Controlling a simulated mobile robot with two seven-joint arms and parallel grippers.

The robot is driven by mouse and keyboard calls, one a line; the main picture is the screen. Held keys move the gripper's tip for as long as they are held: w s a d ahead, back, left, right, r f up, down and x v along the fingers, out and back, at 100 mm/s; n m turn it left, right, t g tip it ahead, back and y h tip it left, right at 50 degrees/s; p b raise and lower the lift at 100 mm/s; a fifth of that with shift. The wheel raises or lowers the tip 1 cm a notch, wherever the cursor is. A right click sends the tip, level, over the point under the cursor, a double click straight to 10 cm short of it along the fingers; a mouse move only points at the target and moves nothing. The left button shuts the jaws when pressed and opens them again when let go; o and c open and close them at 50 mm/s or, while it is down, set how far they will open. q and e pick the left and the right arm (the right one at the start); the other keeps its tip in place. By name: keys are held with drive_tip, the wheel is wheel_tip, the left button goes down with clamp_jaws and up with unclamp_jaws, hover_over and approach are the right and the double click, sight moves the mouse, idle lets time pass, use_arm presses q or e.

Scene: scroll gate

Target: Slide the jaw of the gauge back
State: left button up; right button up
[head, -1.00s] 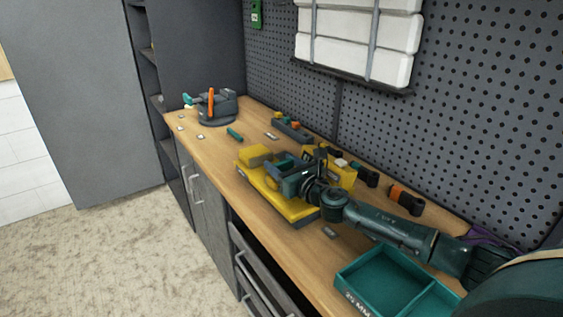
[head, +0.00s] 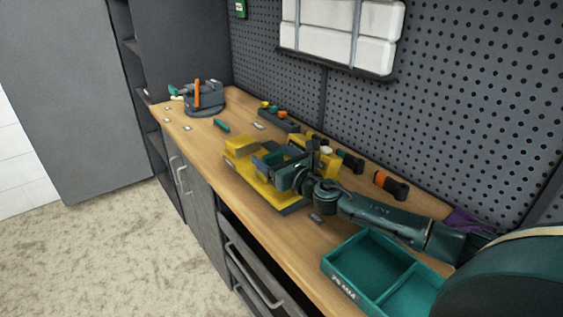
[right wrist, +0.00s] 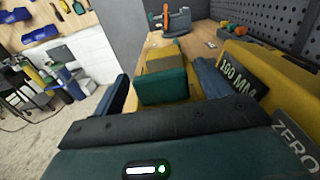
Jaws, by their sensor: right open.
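The yellow gauge (head: 243,167) lies along the bench top. A yellow block stands at its far end and also shows in the right wrist view (right wrist: 166,55). A teal block (right wrist: 162,87), which looks like the sliding jaw, stands just on the near side of it. My right gripper (head: 278,167) is over the gauge. Its two fingers (right wrist: 166,88) are apart, one on each side of the teal block, and I see no clear contact. My left gripper is not in view.
A vise with an orange handle (head: 197,94) stands at the far end of the bench. A teal divided tray (head: 372,262) is at the near end. Orange and black tools (head: 391,185) lie along the pegboard (head: 450,110). The bench's left front edge is clear.

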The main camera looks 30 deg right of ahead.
drive_tip(key=s+d+b, duration=0.1)
drive_tip(key=s+b, duration=0.1)
drive_tip(key=s, duration=1.1)
drive_tip(key=shift+d+b, duration=0.3)
drive_tip(key=shift+d, duration=0.1)
